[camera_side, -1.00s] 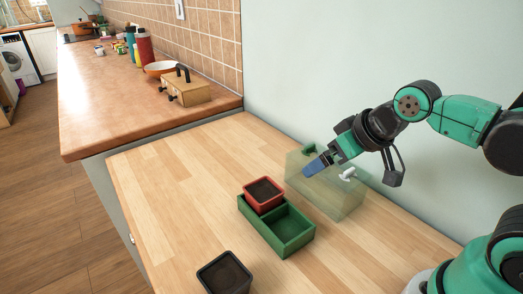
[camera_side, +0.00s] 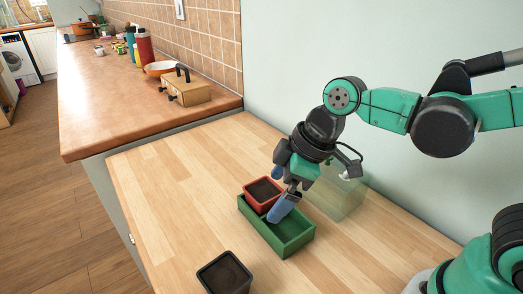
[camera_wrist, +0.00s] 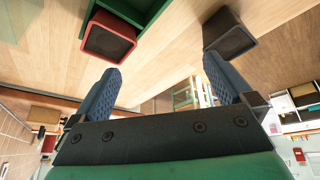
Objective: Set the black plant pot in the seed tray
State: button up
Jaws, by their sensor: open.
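The black plant pot (camera_side: 225,273) stands upright on the wooden table near the front edge, left of the green seed tray (camera_side: 292,246). It also shows at the upper right of the wrist view (camera_wrist: 229,36). A red pot (camera_side: 263,192) sits in the tray's far compartment; the near compartment looks empty, though my fingers partly cover it. The red pot also shows in the wrist view (camera_wrist: 108,38). My gripper (camera_side: 279,212) is over the tray beside the red pot in the side view. In the wrist view its blue fingers (camera_wrist: 162,88) are spread with nothing between them.
A clear greenish box (camera_side: 340,195) stands behind the tray against the wall, partly hidden by my arm. A counter beyond holds a wooden box (camera_side: 188,92), an orange pan and bottles.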

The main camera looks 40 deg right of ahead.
aim_at(225, 278)
jog(key=a+f+n+g, duration=0.1)
jog(key=a+n, duration=0.2)
jog(key=s+a+f+n+g+y, duration=0.1)
jog(key=a+n, duration=0.2)
jog(key=s+a+f+n+g, duration=0.1)
jog(key=a+n+g, duration=0.1)
jog(key=a+n, duration=0.1)
jog(key=shift+a+f, duration=0.25)
jog(key=shift+y, duration=0.3)
jog(key=shift+x, duration=2.75)
jog(key=c, duration=1.2)
